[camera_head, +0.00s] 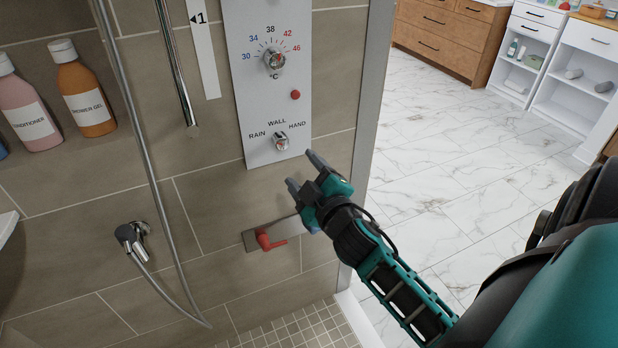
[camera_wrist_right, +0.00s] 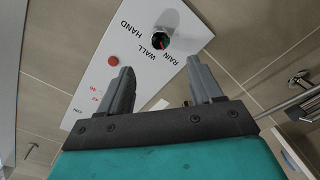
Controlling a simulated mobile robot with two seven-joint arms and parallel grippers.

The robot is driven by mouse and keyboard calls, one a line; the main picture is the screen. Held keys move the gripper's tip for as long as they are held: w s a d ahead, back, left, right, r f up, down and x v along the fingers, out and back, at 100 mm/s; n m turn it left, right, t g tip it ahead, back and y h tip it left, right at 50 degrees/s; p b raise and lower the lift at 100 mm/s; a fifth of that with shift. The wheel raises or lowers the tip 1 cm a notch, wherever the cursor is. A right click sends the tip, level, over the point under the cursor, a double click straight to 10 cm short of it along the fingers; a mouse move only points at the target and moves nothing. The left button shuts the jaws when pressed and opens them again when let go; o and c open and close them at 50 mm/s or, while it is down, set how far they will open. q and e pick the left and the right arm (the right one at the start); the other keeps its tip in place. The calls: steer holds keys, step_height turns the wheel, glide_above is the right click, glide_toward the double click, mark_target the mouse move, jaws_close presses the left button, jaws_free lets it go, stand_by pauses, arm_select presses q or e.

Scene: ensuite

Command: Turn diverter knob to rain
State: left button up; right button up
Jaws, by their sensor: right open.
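The diverter knob (camera_head: 281,143) is a small metal knob with a red mark, low on the pale shower panel (camera_head: 262,105). The words RAIN, WALL and HAND are printed around it, with RAIN at its left and HAND at its right in the head view. I cannot tell which word it points to. My right gripper (camera_head: 302,171) is open and empty, below and right of the knob, apart from it. In the right wrist view the knob (camera_wrist_right: 162,40) shows beyond the gap between the open fingers (camera_wrist_right: 162,88). My left gripper is not in view.
A temperature dial (camera_head: 274,61) and a red button (camera_head: 295,95) are above the knob. A hose (camera_head: 150,170) hangs at left, near bottles (camera_head: 82,92) on a ledge. A grey upright edge (camera_head: 371,105) stands right of the panel.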

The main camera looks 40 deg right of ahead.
steer(key=shift+v, duration=0.9)
steer(key=s+a+f+m+g+y, duration=0.2)
steer(key=s+a+f, duration=0.4)
steer(key=f, duration=0.3)
steer(key=s+a+f+m+g+y, duration=0.2)
steer(key=s+a+f+g+y, duration=0.1)
steer(key=s+a+f, duration=0.4)
step_height(320, 180, down, 3)
steer(key=shift+s+a+r+m+g+y, duration=0.2)
steer(key=shift+a+m+g+y, duration=0.2)
steer(key=shift+a+g, duration=0.35)
steer(key=shift+w, duration=0.1)
steer(key=shift+c, duration=0.3)
